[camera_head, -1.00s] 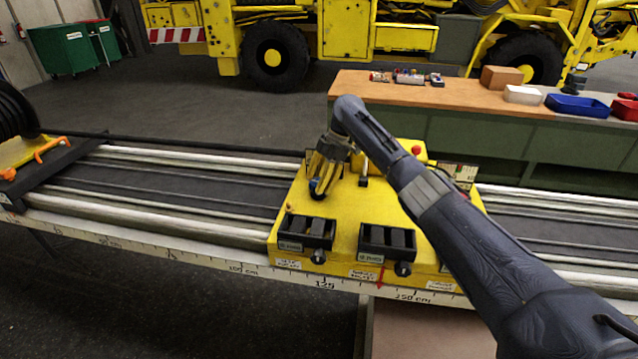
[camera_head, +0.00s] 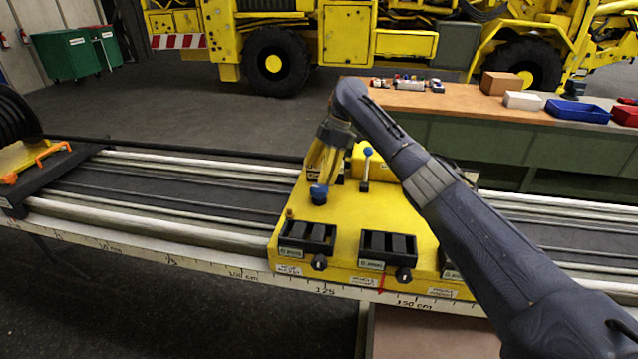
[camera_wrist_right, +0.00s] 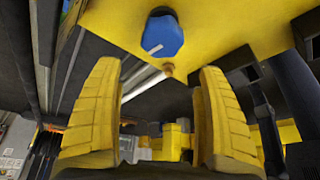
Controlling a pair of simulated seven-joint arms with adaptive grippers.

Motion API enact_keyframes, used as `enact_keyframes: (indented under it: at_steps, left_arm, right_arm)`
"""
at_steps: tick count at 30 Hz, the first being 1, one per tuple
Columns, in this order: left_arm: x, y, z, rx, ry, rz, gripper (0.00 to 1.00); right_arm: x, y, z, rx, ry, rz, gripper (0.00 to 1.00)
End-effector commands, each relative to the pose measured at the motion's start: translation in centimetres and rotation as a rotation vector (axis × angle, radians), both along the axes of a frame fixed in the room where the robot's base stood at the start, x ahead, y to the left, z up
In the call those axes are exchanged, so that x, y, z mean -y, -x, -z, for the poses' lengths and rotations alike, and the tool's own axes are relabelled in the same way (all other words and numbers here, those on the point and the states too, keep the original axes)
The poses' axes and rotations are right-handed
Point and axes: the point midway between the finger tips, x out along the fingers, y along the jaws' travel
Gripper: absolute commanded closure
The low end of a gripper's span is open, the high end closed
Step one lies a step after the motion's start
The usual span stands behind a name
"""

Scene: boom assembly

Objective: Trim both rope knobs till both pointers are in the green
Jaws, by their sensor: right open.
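A blue rope knob (camera_head: 319,194) stands on the left part of the yellow carriage (camera_head: 345,215). In the right wrist view the knob (camera_wrist_right: 163,36) shows a white pointer line slanting down to the left. My right gripper (camera_head: 325,168) is just behind and above this knob in the head view. In the wrist view its two yellow fingers (camera_wrist_right: 160,110) are spread wide with nothing between them, and the knob lies beyond their tips. A second rope knob and any green zone cannot be made out; my right arm covers the carriage's right part. My left gripper is not in view.
A lever with a blue ball (camera_head: 367,152) stands right of the gripper. Black slotted boxes (camera_head: 307,238) (camera_head: 387,248) line the carriage front. Silver rails (camera_head: 180,165) run both ways. A workbench (camera_head: 480,105) with trays stands behind.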

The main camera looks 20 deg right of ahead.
Motion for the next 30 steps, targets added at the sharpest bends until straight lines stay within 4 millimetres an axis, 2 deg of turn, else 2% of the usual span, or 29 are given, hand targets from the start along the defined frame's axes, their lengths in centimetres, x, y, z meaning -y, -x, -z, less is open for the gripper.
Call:
enact_keyframes:
  at_steps: [6, 16, 25, 28, 30]
  left_arm:
    - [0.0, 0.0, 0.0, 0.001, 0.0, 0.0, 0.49]
    - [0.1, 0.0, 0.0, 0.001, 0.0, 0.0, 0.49]
    - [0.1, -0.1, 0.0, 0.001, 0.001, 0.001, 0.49]
    - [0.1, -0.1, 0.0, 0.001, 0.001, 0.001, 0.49]
    - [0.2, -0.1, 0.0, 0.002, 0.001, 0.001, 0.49]
  right_arm:
    - [0.0, 0.0, -2.6, 0.001, 0.001, -0.001, 0.26]
    - [0.0, 0.0, -3.7, 0.0, 0.0, 0.001, 0.26]
    - [-0.5, 0.1, -3.2, -0.004, -0.002, 0.001, 0.26]
    - [-2.4, 0.3, -1.8, -0.012, -0.013, 0.003, 0.26]
    - [-4.6, 0.7, -0.2, -0.022, -0.025, 0.01, 0.26]
